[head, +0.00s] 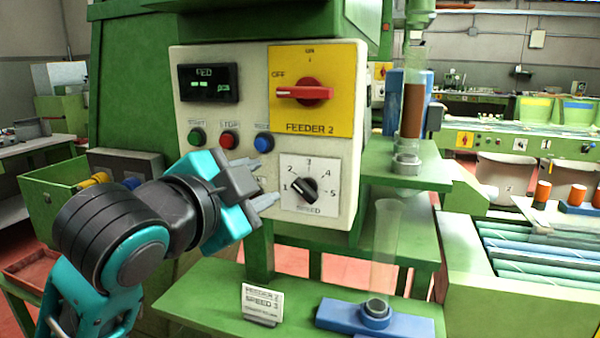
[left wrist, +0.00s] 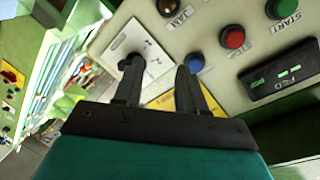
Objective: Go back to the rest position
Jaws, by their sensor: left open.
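My left gripper (head: 257,182) is open and empty in front of the lower part of the control panel (head: 350,150). Its fingertips are just left of the speed dial's black knob (head: 304,190). In the left wrist view, the two spread fingers of my left gripper (left wrist: 158,68) reach toward the panel, with the knob (left wrist: 131,62) near the left fingertip. I cannot tell whether that fingertip touches it, or which number the knob points to. My right gripper is not in view.
A red switch (head: 304,92) on a yellow plate lies level, near OFF. Green (head: 196,138), red (head: 228,140) and blue (head: 263,143) buttons sit above the gripper. A card (head: 262,303) reading "FEEDER 2 SPEED 3" and a blue holder (head: 340,315) with a clear tube (head: 385,240) stand below.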

